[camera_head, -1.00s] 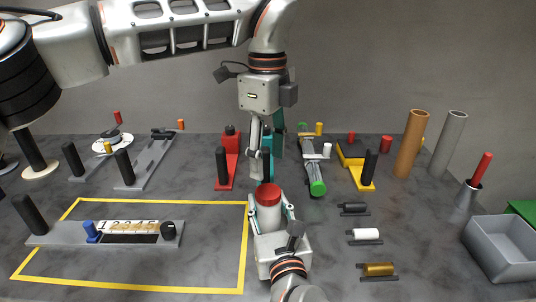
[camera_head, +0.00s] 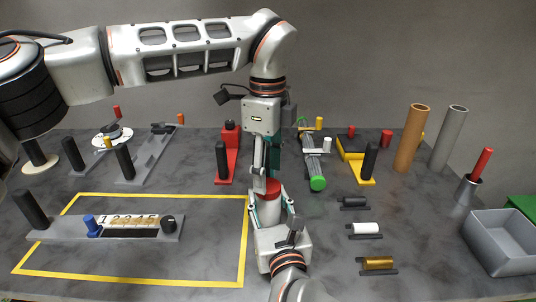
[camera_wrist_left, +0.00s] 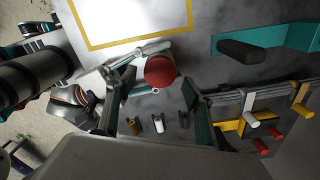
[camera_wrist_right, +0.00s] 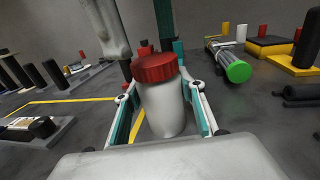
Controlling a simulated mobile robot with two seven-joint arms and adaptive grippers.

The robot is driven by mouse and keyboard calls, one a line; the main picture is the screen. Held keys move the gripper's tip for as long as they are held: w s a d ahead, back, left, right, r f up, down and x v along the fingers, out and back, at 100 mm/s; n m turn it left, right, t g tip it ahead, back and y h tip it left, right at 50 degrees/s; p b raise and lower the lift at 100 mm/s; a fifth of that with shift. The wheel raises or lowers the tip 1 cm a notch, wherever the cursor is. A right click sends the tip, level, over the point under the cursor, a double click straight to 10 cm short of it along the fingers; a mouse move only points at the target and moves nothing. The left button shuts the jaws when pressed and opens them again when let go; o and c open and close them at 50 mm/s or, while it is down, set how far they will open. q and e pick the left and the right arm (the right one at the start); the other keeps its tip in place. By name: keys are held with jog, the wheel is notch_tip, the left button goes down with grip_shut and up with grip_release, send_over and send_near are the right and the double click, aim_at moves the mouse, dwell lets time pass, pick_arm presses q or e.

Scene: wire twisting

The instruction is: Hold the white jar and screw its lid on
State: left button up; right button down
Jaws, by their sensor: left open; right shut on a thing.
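The white jar (camera_wrist_right: 163,108) with its red lid (camera_wrist_right: 155,68) stands upright between the fingers of my right gripper (camera_wrist_right: 165,115), which is shut on the jar's sides. The lid sits on top of the jar; how tightly cannot be told. In the head view the lid (camera_head: 268,187) is partly hidden by my left gripper (camera_head: 266,180), which points straight down just above it. In the left wrist view the lid (camera_wrist_left: 160,71) shows between and beyond the open left fingers (camera_wrist_left: 150,105). The left fingers do not visibly grip the lid.
A yellow taped rectangle (camera_head: 243,240) with a grey number-dial fixture (camera_head: 60,231) lies at left. Behind stand a red bracket (camera_head: 228,165) and a green-ended cylinder (camera_head: 317,184). Small cylinders, including a white one (camera_head: 365,228), and a grey bin (camera_head: 500,240) are at right.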

aim_at(268, 185)
pick_arm(q)
jog(key=shift+f, duration=1.5)
jog(key=c, duration=1.1)
jog(key=shift+c, duration=0.3)
